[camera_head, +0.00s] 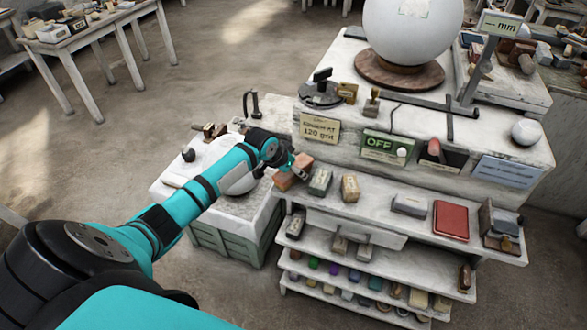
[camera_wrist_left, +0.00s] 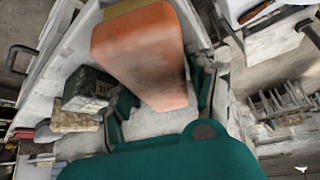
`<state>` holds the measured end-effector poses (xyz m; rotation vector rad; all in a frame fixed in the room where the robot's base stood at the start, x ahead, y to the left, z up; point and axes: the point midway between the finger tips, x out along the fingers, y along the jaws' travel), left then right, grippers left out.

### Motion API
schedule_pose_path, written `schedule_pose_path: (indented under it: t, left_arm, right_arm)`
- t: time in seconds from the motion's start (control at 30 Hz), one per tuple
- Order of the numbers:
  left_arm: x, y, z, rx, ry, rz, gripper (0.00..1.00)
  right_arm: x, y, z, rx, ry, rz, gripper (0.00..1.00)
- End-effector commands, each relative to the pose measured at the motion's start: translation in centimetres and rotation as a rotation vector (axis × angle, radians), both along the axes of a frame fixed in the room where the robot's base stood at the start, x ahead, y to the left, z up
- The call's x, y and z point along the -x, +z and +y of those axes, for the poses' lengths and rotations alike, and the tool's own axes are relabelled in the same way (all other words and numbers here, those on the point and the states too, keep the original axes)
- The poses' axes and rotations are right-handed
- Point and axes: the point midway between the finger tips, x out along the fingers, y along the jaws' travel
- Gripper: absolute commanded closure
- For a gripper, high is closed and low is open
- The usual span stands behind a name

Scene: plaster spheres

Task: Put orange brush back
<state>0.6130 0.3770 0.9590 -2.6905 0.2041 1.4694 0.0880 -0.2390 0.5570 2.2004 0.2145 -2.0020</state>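The orange brush (camera_head: 290,177) is a block with an orange body, at the left end of the upper shelf. In the left wrist view it fills the upper middle (camera_wrist_left: 145,55), with a tan strip along its far end and a dark smudge on its face. My left gripper (camera_head: 296,166) reaches it from the left. In the wrist view its fingers (camera_wrist_left: 165,95) lie against both sides of the brush's near end, and it looks gripped, though the contact is partly hidden. My right gripper is in neither view.
A dark grey block (camera_head: 320,181) and a tan block (camera_head: 350,188) stand just right of the brush. A red pad (camera_head: 450,220) lies farther right. Lower shelves hold several small items. A white-topped cabinet (camera_head: 205,170) stands left, and a large white sphere (camera_head: 411,28) behind.

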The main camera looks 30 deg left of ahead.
Motion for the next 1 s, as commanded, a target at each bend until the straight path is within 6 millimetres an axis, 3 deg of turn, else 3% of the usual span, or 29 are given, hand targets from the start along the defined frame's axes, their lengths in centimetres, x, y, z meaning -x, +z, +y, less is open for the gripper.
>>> schedule_pose_path:
  t: [0.47, 1.0]
  left_arm:
    - [0.4, 0.8, 0.1, 0.0, 0.0, -0.002, 0.3]
    - [5.6, 9.0, 0.9, -0.001, -0.002, -0.002, 0.3]
  right_arm:
    - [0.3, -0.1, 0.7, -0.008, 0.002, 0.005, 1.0]
    - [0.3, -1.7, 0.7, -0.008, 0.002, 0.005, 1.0]
